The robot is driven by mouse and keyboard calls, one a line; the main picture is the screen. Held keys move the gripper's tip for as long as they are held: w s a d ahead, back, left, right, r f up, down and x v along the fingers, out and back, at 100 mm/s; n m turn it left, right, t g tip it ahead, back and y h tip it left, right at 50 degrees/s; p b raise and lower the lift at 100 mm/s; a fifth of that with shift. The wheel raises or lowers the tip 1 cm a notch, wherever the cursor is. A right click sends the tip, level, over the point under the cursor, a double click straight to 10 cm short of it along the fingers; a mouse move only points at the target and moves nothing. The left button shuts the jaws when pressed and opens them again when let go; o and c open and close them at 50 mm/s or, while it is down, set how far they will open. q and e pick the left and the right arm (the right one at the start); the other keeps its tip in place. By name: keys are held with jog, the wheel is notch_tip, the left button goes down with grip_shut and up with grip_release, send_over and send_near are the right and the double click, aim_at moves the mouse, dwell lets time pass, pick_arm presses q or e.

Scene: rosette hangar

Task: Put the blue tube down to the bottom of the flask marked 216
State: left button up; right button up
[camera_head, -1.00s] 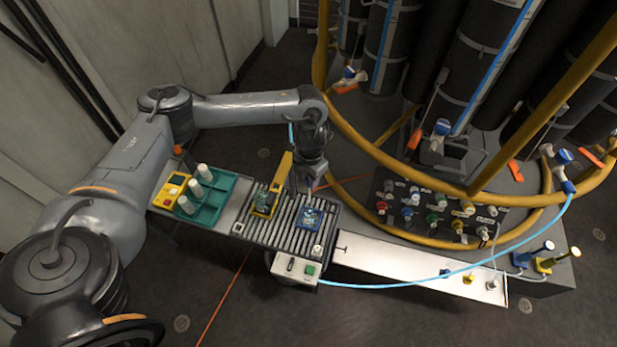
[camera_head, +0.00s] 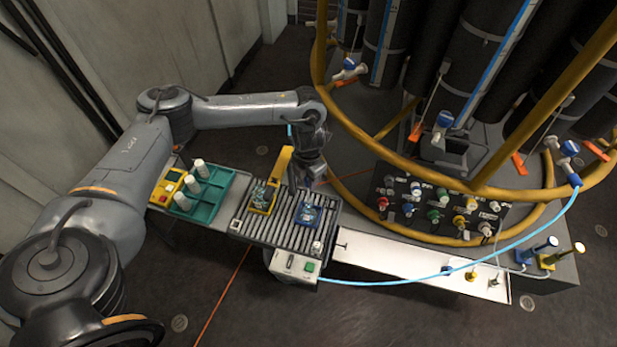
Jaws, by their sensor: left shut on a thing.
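My left gripper (camera_head: 309,182) points down over the roller conveyor, just behind a blue tray (camera_head: 303,226) with small glassware in it. It is shut, but its fingertips are small and dark. A short light-blue piece of the blue tube (camera_head: 290,130) shows beside my left wrist; its lower end is hard to make out. A yellow tray (camera_head: 250,206) with more glassware and an upright yellow plate stands left of the blue one. The number 216 cannot be read on any flask from here. My right gripper is out of view.
A green rack (camera_head: 205,211) with three white-capped bottles stands left of the conveyor (camera_head: 275,230). A control box (camera_head: 295,265) is at its front. A long light-blue hose (camera_head: 400,284) crosses a white shelf. A yellow ring frame (camera_head: 372,150) and valve panel (camera_head: 437,208) stand right.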

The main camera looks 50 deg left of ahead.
pick_arm(q)
jog(key=shift+f, duration=0.25)
dwell(0.4)
jog(key=shift+f, duration=0.15)
jog(key=shift+f+b, duration=0.55)
jog(key=shift+f, duration=0.05)
jog(key=shift+f, duration=0.25)
